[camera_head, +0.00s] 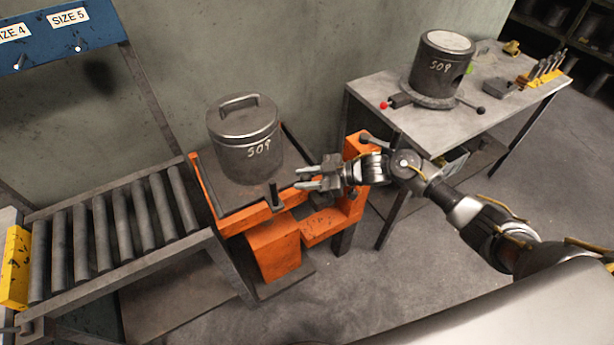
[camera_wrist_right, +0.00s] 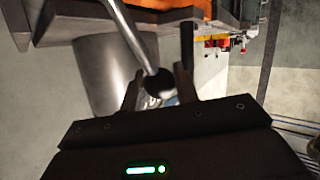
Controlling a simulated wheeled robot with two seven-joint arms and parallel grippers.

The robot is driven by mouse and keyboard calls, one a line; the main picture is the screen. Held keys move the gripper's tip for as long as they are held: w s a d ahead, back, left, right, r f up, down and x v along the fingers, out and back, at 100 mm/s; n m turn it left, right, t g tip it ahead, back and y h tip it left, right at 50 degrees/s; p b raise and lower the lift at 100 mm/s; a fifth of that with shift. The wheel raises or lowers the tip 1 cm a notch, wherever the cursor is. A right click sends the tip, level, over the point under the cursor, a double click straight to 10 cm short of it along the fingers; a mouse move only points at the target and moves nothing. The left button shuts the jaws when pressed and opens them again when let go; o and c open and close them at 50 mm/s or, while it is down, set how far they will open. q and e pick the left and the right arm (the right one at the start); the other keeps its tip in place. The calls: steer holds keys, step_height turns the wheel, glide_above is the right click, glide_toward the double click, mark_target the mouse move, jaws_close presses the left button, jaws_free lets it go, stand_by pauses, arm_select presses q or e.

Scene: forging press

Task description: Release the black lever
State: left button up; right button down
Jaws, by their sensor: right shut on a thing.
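My right gripper (camera_head: 304,178) reaches in from the right at the front edge of the orange stand, fingers pointing left. In the right wrist view, a metal rod ends in a black ball, the black lever's knob (camera_wrist_right: 158,86), which lies between the fingers of my right gripper (camera_wrist_right: 157,84). The fingers are shut on it, with a gap the width of the ball. My left gripper is not in view.
A lidded grey canister (camera_head: 245,150) marked 509 stands on the orange stand (camera_head: 272,250). A short upright black handle (camera_head: 274,194) stands at its front edge. A roller conveyor (camera_head: 115,230) lies left. A grey table (camera_head: 400,120) with another cylinder (camera_head: 440,72) stands right.

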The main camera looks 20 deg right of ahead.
steer(key=shift+s+f, duration=0.2)
steer(key=shift+f, duration=0.05)
steer(key=c, duration=1.4)
jaws_free()
steer(key=shift+c, duration=0.2)
steer(key=o, duration=0.4)
steer(key=shift+r, duration=0.15)
steer(key=shift+c, duration=0.2)
steer(key=shift+d, duration=0.1)
steer(key=shift+d, duration=0.25)
steer(key=b+v, duration=0.3)
steer(key=v, duration=0.7)
steer(key=shift+r, duration=0.15)
